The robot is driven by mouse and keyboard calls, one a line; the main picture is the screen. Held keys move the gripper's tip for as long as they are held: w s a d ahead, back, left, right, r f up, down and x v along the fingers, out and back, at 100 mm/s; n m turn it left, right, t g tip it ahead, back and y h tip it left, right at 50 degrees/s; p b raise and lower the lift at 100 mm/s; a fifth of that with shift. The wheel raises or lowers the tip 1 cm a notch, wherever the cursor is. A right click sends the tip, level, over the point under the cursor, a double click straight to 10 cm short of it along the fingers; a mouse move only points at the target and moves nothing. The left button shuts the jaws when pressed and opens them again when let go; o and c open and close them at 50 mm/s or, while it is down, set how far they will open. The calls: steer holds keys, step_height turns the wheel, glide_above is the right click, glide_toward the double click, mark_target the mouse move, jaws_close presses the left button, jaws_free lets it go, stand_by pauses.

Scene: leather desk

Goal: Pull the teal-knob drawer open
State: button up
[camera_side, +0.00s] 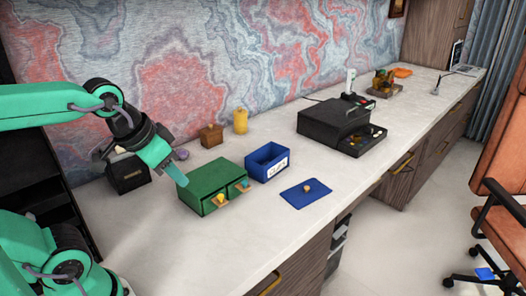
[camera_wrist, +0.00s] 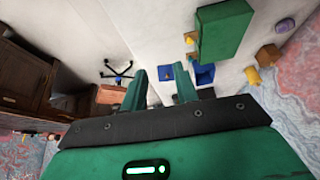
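A green two-drawer box (camera_side: 207,178) stands on the pale desk in the side view, its drawer fronts facing the desk's front edge. Its right drawer carries the small teal knob (camera_side: 245,184), and its left drawer a yellow knob (camera_side: 220,198). Both drawers look shut. My gripper (camera_side: 181,168) is in the air at the box's left, apart from it. In the wrist view my gripper (camera_wrist: 158,82) has its two fingers spread with nothing between them.
A blue open bin (camera_side: 267,160) stands right of the green box. A blue mat (camera_side: 306,194) with a small yellowish object lies in front of it. A black box (camera_side: 127,174), wooden block (camera_side: 211,135) and yellow cylinder (camera_side: 240,121) stand behind. Desk before the drawers is clear.

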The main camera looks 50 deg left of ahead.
steer(key=w+a+g, duration=0.1)
steer(key=w, duration=0.6)
steer(key=m+g, duration=0.2)
steer(key=g, duration=0.2)
glide_toward(245, 181)
steer(key=shift+s+d, duration=0.1)
steer(key=shift+s, duration=0.05)
steer(key=shift+w+f, duration=0.3)
steer(key=shift+f, duration=0.1)
steer(key=shift+f, duration=0.1)
steer(key=shift+f, duration=3.85)
jaws_close()
